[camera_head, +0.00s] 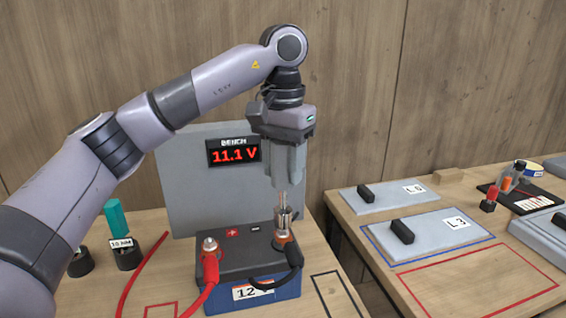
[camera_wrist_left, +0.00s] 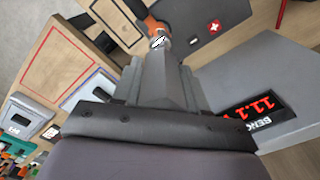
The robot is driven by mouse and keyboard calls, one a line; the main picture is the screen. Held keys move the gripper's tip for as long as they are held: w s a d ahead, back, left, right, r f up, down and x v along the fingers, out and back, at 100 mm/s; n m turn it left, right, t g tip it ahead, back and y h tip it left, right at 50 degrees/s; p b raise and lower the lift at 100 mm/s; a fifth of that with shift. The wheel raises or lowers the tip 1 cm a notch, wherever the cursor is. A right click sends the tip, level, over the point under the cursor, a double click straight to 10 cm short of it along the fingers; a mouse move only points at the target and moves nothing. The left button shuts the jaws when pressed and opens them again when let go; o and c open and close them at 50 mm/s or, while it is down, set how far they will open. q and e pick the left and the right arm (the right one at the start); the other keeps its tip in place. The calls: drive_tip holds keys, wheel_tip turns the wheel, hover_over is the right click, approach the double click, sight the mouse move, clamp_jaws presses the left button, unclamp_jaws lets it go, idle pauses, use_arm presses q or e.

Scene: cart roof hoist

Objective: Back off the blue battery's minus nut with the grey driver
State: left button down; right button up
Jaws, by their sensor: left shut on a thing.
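The blue battery (camera_head: 285,297) stands on the near bench with a dark top and a partly covered "12" label. My left gripper (camera_head: 287,178) points straight down over its minus side, shut on the grey driver (camera_head: 283,213). The driver's metal lower end is upright at the minus post (camera_head: 283,240), where the black cable (camera_head: 294,258) attaches. The minus nut is hidden or too small to make out, and I cannot tell whether the driver is seated on it. In the left wrist view the post end (camera_wrist_left: 159,42) shows beyond the fingers. My right gripper is not in view.
The plus post (camera_head: 209,245) carries a red cable (camera_head: 211,268). A grey bench panel (camera_head: 185,190) reading 11.1 V stands behind. A teal-handled tool (camera_head: 115,216) stands in a "10 MM" holder (camera_head: 127,256), beside a dark holder (camera_head: 81,262). The right bench holds grey lids (camera_head: 440,236).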

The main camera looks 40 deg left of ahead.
use_arm(q)
drive_tip(key=shift+f+b, duration=0.55)
drive_tip(key=shift+f, duration=0.5)
drive_tip(key=n, duration=0.3)
drive_tip(key=shift+n, duration=0.4)
drive_tip(key=n, duration=1.1)
drive_tip(key=shift+n, duration=0.3)
drive_tip(key=n, duration=1.2)
drive_tip(key=shift+r, duration=0.1)
